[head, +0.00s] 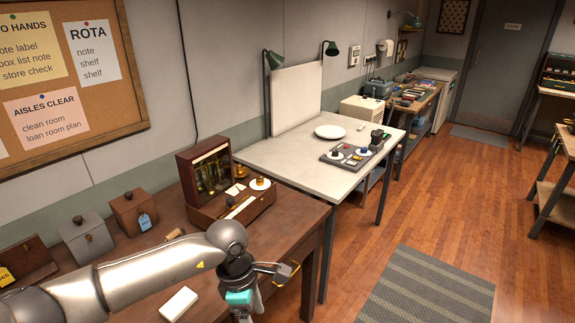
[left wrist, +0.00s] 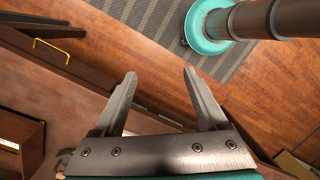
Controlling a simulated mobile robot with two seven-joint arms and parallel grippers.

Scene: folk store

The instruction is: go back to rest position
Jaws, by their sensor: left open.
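My left gripper (left wrist: 159,82) is open in the left wrist view, with its two grey fingers apart and nothing between them. In the head view my left arm comes in from the left over the brown wooden table (head: 145,262). Its wrist bends down near the table's front edge, and the left gripper (head: 246,300) is partly cut off by the bottom of the picture. Beyond the fingers the left wrist view shows wooden floor and part of the striped mat. My right gripper is not in view.
A yellow handle (head: 294,272) is at the table's front, close to my wrist. A white block (head: 178,304) lies near my forearm. An open wooden case (head: 206,171) and small boxes (head: 87,239) stand behind. The floor around the striped mat (head: 428,288) is clear.

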